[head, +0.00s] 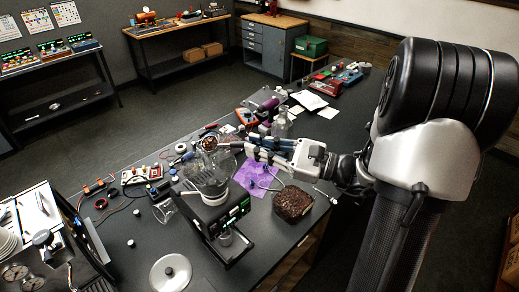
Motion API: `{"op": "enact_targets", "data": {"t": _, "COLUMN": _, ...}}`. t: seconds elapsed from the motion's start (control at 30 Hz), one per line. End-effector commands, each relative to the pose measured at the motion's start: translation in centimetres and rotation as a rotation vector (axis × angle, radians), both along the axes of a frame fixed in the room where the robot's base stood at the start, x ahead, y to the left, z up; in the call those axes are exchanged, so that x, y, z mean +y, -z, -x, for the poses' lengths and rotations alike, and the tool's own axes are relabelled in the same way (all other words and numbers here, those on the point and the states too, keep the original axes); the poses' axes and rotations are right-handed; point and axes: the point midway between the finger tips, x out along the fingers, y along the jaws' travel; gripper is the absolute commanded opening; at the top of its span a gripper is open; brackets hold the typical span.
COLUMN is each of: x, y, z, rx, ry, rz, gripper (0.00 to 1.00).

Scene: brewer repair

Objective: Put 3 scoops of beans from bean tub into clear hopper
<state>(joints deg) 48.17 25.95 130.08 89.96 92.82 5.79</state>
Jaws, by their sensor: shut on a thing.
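The bean tub (293,204), filled with dark brown beans, stands on the dark workbench right of the brewer. The clear hopper (207,172) sits on top of the black brewer (216,208). My gripper (252,147) reaches in from the right and is shut on a scoop (209,142). The scoop's round bowl is at or above the hopper's far rim and shows brown beans. Its handle is mostly hidden between my fingers. I cannot tell whether the scoop is tilted, or how many beans lie in the hopper.
A round pale lid (171,272) lies at the near edge. A glass bottle (282,124) stands behind my gripper. Bare bench shows right of the brewer's base.

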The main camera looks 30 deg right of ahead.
Motion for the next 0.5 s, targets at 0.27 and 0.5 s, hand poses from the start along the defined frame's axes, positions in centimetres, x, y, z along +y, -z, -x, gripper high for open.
{"op": "enact_targets", "data": {"t": 0.27, "x": 0.25, "y": 0.73, "z": 0.29, "rx": -0.057, "ry": 0.0, "rz": 0.051, "gripper": 0.0}}
{"op": "enact_targets", "data": {"t": 0.5, "x": 0.46, "y": 1.07, "z": 0.53, "rx": -0.109, "ry": 0.0, "rz": 0.097, "gripper": 0.0}}
